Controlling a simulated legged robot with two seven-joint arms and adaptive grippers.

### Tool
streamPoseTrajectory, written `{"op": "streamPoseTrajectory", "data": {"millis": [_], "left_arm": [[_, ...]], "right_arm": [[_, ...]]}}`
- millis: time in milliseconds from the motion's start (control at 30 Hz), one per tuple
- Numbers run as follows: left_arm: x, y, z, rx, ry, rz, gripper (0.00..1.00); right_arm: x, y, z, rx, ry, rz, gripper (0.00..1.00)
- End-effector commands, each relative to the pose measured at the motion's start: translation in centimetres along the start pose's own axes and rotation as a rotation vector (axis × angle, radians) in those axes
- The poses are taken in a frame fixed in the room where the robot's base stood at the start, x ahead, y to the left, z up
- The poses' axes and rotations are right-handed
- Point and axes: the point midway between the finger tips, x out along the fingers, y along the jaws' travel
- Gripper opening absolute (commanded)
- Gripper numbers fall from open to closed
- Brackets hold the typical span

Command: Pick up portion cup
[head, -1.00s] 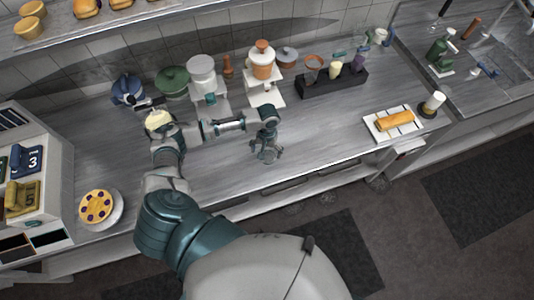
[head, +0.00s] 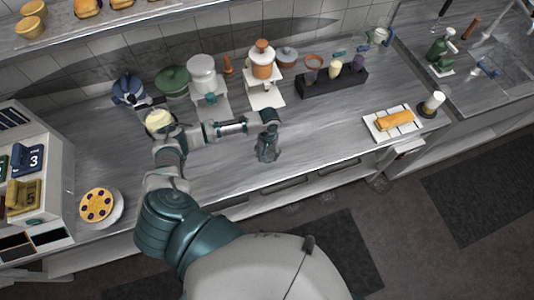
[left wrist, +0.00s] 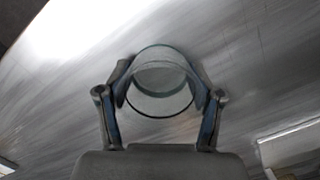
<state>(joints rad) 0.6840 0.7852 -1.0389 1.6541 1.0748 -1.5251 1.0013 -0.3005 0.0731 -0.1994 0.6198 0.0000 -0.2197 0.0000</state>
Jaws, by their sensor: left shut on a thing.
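The portion cup (left wrist: 160,82) is a small clear, greenish glass cup with a round rim. It shows in the left wrist view between the two fingers. My left gripper (left wrist: 160,100) is shut on it, with one finger against each side. In the head view my left gripper (head: 267,155) points down at the front part of the grey counter, and its fingers hide most of the cup. I cannot tell whether the cup touches the counter. My right gripper is out of view.
A black rack (head: 332,84) with several containers stands behind and right. A white tray (head: 378,127) with a golden roll is at right. A fruit tart (head: 97,205) sits at left. Counter (head: 320,130) around the gripper is clear.

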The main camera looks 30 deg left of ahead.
Motion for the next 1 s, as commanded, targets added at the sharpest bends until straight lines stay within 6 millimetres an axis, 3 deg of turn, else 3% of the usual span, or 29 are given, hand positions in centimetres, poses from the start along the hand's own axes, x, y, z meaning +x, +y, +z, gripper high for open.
{"op": "streamPoseTrajectory", "data": {"millis": [167,400,733,1000], "left_arm": [[-0.5,0.1,0.2,-0.002,-0.003,-0.008,0.25],[-3.5,0.5,0.7,0.002,-0.001,-0.003,0.25],[-3.6,8.5,3.9,0.005,-0.003,0.001,0.25],[-4.0,13.6,6.0,0.002,-0.002,-0.001,0.25]], "right_arm": [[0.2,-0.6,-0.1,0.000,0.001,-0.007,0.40],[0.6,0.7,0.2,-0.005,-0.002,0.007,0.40],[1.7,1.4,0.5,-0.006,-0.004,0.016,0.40],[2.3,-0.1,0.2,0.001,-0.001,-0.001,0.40]]}}
